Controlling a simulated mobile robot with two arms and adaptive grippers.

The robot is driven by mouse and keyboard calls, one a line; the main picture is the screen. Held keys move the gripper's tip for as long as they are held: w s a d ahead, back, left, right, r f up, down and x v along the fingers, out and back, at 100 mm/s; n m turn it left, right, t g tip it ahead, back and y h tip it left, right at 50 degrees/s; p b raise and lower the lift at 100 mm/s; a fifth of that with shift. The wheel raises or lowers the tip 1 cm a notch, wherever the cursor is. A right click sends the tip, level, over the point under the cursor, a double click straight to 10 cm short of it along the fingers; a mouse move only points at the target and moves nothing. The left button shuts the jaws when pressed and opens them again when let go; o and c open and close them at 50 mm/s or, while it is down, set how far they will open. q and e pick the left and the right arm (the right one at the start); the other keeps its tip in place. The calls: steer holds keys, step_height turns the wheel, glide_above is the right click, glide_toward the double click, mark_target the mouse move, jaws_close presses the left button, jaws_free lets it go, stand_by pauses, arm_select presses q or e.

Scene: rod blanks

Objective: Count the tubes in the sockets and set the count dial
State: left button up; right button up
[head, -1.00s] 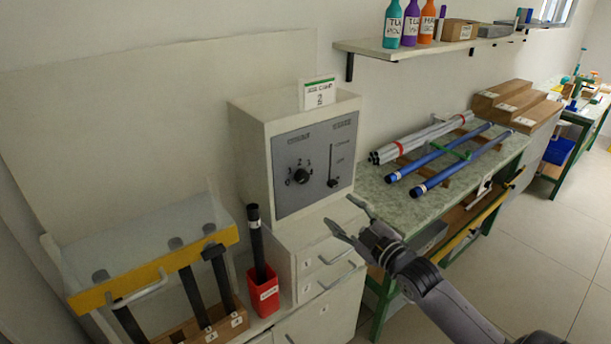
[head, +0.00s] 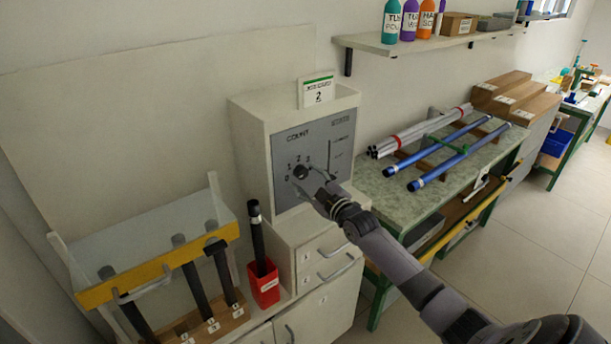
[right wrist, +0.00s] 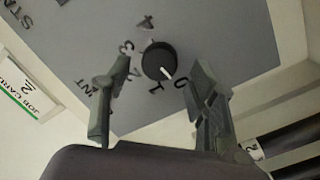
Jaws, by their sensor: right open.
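The count dial is a black knob (head: 301,172) on the grey panel of a cream box; it also shows in the right wrist view (right wrist: 159,61). Its white pointer line lies between 0 and 1, nearer 0. My right gripper (head: 317,184) is open at the panel. In the right wrist view its fingers (right wrist: 155,95) are either side of the knob, apart from it as far as I can see. Several black tubes (head: 194,290) stand at the wooden socket block (head: 228,322), partly hidden by a yellow-edged cover. My left gripper is not in view.
A job card (head: 318,91) marked 2 stands on the box. A slider slot is right of the dial, partly hidden by my arm. A red bin (head: 265,288) holds another black tube (head: 257,240). Blue tubes (head: 462,165) and a pale bundle lie on the bench at right.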

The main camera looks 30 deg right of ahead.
steer(key=shift+w, duration=0.65)
steer(key=shift+c, duration=0.2)
steer(key=c, duration=1.1)
